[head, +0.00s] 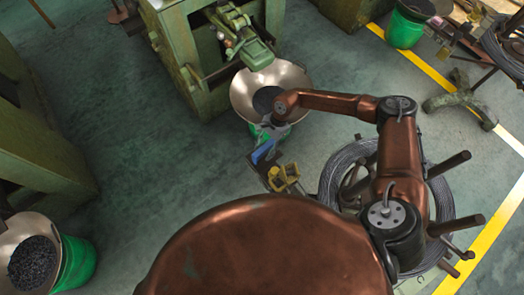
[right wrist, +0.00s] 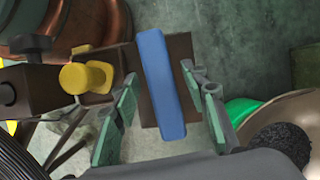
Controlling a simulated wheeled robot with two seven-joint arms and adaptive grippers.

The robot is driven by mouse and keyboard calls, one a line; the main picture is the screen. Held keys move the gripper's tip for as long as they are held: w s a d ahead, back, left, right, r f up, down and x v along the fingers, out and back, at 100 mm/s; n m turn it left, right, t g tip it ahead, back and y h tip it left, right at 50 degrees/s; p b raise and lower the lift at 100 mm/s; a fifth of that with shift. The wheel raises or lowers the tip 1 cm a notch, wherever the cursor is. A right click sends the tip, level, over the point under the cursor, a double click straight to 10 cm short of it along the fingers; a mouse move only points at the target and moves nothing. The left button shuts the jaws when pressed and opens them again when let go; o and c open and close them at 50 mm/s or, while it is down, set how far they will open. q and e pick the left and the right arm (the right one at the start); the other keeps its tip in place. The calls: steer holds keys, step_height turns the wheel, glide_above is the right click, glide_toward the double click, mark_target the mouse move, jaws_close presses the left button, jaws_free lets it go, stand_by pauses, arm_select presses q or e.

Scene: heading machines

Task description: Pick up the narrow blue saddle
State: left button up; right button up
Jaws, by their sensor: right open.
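The narrow blue saddle (right wrist: 162,85) is a long blue bar lying across a dark brown block (right wrist: 180,48). In the head view the blue saddle (head: 263,152) shows small, just below my right gripper (head: 267,136). In the right wrist view my right gripper (right wrist: 163,100) is open, with one green-padded finger on each side of the saddle. A gap shows between the saddle and each finger; I cannot tell how far above it the fingertips are. My left gripper is not in view.
A yellow part (right wrist: 88,76) sits left of the block, also seen in the head view (head: 284,177). A metal bowl (head: 290,82) on a green bucket stands beyond. A wire coil (head: 345,160) lies to the right.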

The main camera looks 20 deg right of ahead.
steer(key=shift+c, duration=0.3)
jaws_close()
steer(key=shift+r, duration=0.15)
stand_by(0.3)
